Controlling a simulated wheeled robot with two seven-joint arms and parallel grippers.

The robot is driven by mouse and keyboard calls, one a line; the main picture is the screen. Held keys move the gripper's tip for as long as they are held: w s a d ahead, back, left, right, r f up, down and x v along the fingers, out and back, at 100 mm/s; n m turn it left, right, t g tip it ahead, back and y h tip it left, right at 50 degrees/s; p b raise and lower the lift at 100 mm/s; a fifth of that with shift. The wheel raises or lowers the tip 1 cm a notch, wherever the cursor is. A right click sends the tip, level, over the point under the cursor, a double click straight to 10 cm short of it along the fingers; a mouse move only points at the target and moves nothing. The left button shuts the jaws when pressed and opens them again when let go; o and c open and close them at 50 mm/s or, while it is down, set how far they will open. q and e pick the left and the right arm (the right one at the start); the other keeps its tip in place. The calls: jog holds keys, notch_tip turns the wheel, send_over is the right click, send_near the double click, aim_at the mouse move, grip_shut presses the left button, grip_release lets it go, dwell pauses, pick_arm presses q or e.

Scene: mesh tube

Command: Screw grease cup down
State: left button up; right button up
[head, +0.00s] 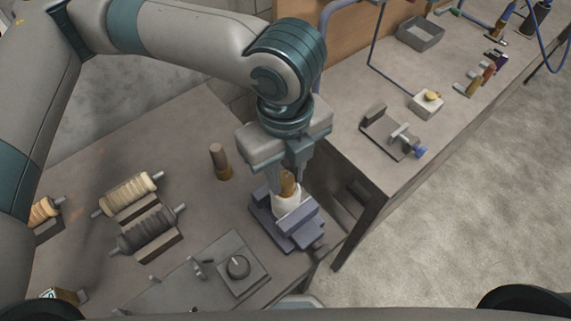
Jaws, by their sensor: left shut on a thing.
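The grease cup (288,185) looks like a small brass-coloured piece on top of a white body (287,202). The white body sits in a blue-grey vise (296,227) at the right front corner of the bench. My left gripper (289,176) reaches down from above with its fingers at the brass cup and is shut on it. The fingers and wrist hide part of the cup, and the threads between cup and body cannot be seen. My right gripper is not in view.
Left of the vise stand a brown-handled tool (220,161), a pale roller (129,193) and a dark roller (147,231). A dark plate with a round knob (238,266) lies in front. A second bench (376,180) with a clamp (393,134) stands right, beyond a gap.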

aim_at(286, 179)
pick_arm(q)
jog(key=shift+m+p, duration=0.65)
jog(key=shift+m, duration=0.95)
jog(key=o, duration=1)
jog(key=shift+o, duration=0.2)
jog(key=shift+r, duration=0.1)
notch_tip(286, 179, up, 17)
jog(key=b, duration=0.2)
jog(key=shift+b, duration=0.3)
